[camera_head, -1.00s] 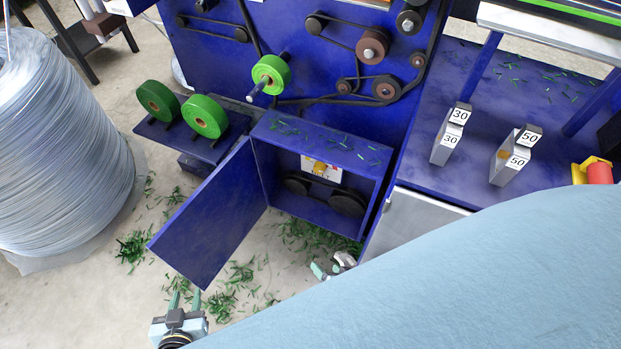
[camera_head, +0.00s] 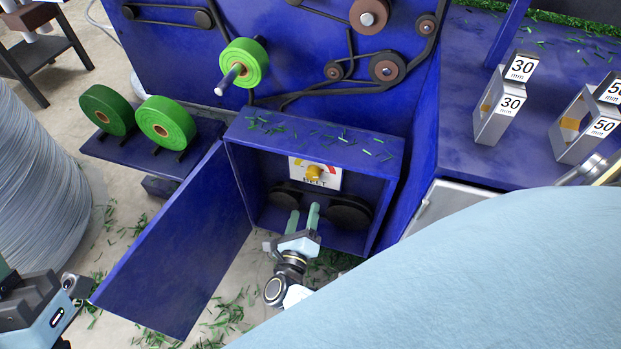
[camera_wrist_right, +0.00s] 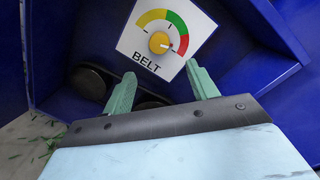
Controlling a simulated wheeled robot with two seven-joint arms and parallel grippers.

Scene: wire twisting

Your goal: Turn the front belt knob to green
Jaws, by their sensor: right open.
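The belt knob (camera_head: 314,172) is a yellow knob on a white BELT dial plate (camera_head: 327,183) inside the open blue box. My right gripper (camera_head: 304,212) is open and empty at the box opening. Its two green fingers (camera_wrist_right: 160,75) are spread just below the dial, apart from the knob. My left gripper (camera_head: 45,308) is at the lower left, outside the box door; its fingers are not clearly visible.
The box's blue door (camera_head: 180,245) stands open on the left. Black belt pulleys (camera_head: 350,212) lie below the dial. Green rolls (camera_head: 166,123) sit on a shelf at left. A wire coil (camera_head: 35,185) stands at far left. Green scraps litter the floor.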

